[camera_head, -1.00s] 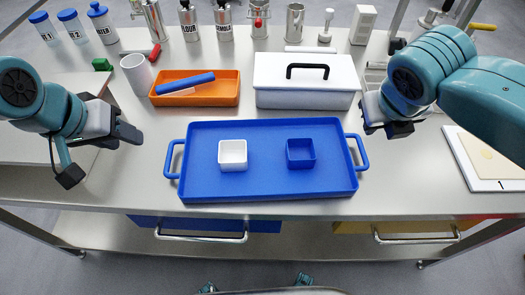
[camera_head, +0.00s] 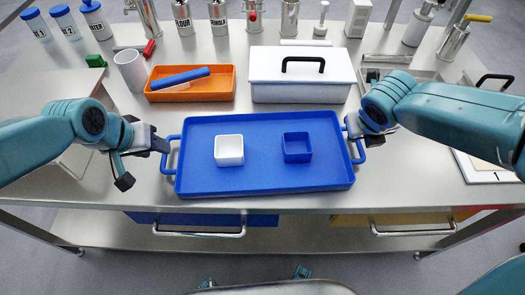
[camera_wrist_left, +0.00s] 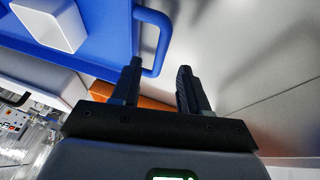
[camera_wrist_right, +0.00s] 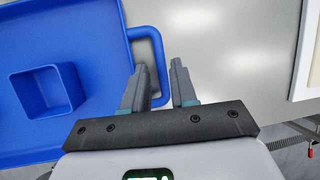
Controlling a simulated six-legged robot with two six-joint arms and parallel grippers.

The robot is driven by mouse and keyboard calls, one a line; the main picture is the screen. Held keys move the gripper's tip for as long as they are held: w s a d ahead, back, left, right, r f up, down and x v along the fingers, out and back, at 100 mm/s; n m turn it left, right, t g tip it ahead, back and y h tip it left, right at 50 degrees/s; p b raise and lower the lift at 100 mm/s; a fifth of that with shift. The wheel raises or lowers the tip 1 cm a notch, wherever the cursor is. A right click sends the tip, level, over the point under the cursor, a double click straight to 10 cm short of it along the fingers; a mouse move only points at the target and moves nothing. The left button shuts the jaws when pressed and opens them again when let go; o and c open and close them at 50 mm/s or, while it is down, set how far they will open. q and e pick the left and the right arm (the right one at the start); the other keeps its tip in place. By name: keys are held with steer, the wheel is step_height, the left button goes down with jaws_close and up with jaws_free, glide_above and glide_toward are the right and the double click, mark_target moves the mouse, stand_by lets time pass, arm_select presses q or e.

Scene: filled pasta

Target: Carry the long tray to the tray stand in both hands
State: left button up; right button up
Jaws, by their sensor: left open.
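The long blue tray (camera_head: 265,178) lies flat on the steel table with a loop handle at each end. It holds a white square cup (camera_head: 229,150) and a blue square cup (camera_head: 297,147). My left gripper (camera_head: 146,160) is open and empty just outside the tray's left handle (camera_head: 170,156); in the left wrist view the handle (camera_wrist_left: 160,50) lies ahead of the parted fingers. My right gripper (camera_wrist_right: 160,88) is open at the right handle (camera_wrist_right: 158,55), whose outer bar shows between its parted fingers. I cannot make out a tray stand.
Behind the tray are an orange tray (camera_head: 218,92) with a blue-handled tool, a white lidded box (camera_head: 300,90) and a white mug (camera_head: 131,72). Canisters line the back. A white board (camera_head: 476,170) lies at right. A narrow strip of table is clear in front.

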arm_select(q)
steer(key=shift+x, duration=2.15)
arm_select(e)
steer(key=shift+x, duration=2.15)
arm_select(q)
steer(key=c, duration=0.5)
arm_select(e)
steer(key=c, duration=0.5)
arm_select(q)
jaws_close()
